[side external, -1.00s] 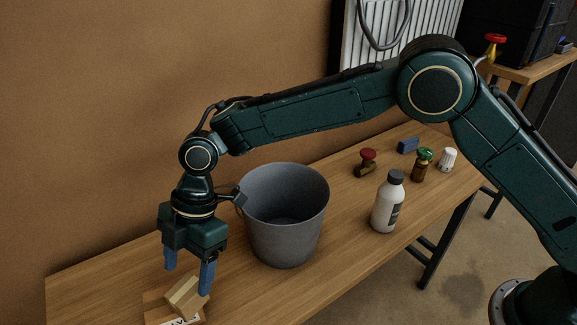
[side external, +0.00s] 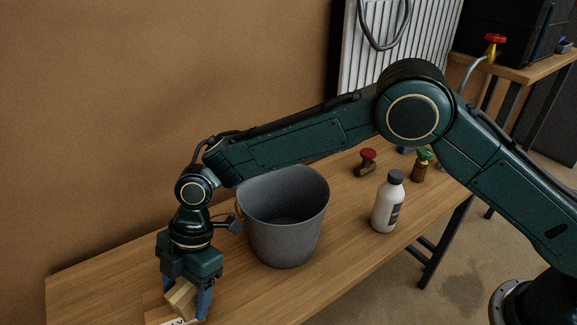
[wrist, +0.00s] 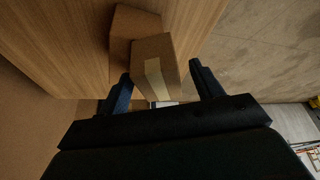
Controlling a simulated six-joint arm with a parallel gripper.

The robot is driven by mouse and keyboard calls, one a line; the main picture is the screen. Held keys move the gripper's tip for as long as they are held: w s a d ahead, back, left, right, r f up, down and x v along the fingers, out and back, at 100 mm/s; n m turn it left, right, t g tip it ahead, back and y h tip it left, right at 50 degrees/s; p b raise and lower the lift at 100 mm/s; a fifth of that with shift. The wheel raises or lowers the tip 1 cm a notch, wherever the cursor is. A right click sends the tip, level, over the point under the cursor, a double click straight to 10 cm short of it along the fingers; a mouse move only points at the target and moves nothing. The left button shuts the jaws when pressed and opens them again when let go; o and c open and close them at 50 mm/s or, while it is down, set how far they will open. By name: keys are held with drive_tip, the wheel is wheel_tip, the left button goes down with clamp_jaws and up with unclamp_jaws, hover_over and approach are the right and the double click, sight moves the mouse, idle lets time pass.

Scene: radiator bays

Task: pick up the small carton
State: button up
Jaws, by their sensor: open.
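The small carton (side external: 180,298) is brown with a pale tape strip, at the near left end of the bench. It sits tilted on or against another brown box (side external: 155,312) with a white label; the exact contact is hidden. In the wrist view the small carton (wrist: 155,58) lies between the fingers, with the other box (wrist: 124,28) behind it. My gripper (side external: 184,304) points down with its blue fingers open on either side of the small carton. In the wrist view, my gripper (wrist: 160,72) shows a gap between the right finger and the carton.
A grey bin (side external: 284,235) stands close to the right of my gripper on the wooden bench (side external: 90,283). A white bottle (side external: 387,207), a red-knobbed valve (side external: 366,163) and a green-topped valve (side external: 421,166) stand further right. A wall (side external: 90,120) runs behind the bench.

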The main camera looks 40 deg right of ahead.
sight(184, 289)
drive_tip(key=shift+c, duration=0.4)
drive_tip(key=c, duration=1.1)
drive_tip(key=shift+r, duration=0.15)
wheel_tip(184, 289, up, 10)
drive_tip(key=shift+f, duration=0.1)
